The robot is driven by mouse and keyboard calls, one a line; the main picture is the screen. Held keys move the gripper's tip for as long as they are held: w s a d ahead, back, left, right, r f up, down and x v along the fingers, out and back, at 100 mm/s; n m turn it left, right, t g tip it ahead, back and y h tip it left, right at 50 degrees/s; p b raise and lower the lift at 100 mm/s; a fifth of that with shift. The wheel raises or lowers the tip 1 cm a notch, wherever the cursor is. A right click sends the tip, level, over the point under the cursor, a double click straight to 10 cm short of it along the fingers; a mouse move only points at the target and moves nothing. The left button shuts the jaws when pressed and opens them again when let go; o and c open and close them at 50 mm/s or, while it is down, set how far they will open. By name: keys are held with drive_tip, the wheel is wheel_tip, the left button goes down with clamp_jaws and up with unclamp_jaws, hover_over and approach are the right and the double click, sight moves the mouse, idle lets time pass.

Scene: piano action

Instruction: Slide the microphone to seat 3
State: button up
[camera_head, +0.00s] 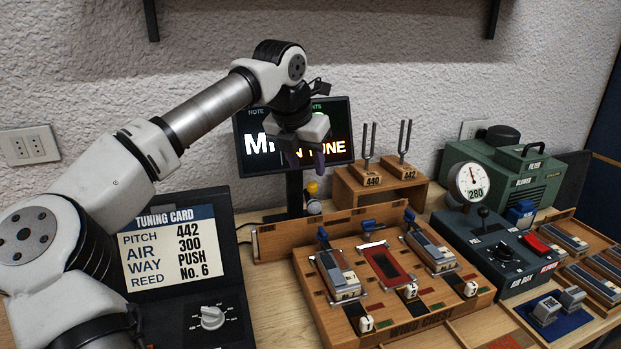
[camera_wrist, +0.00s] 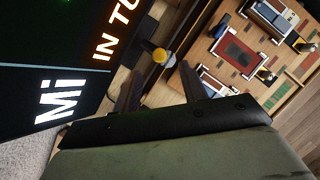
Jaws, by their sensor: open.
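The microphone appears to be the small yellow-topped piece (camera_head: 312,188) at the left part of the wooden rail, beside the screen stand. It also shows in the wrist view (camera_wrist: 160,57), just beyond my fingertips. My gripper (camera_head: 318,158) is open and empty, fingers pointing down, above the yellow piece in front of the screen. In the wrist view its two fingers (camera_wrist: 160,80) are apart with nothing between them. The wooden wind chest (camera_head: 400,325) has three bays with small white numbered tags at the front; the numbers are too small to read surely.
A lit screen (camera_head: 343,128) stands close behind my gripper. Tuning forks (camera_head: 404,140) stand on a wooden block behind the chest. A tuning card (camera_head: 168,245) is at the left. A dark box with a gauge (camera_head: 474,184) and a green blower (camera_head: 515,165) are at the right.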

sight(312, 184)
drive_tip(key=x, duration=0.5)
drive_tip(key=shift+w+d+f, duration=0.1)
drive_tip(key=shift+w+f, duration=0.05)
drive_tip(key=shift+f, duration=0.15)
clamp_jaws()
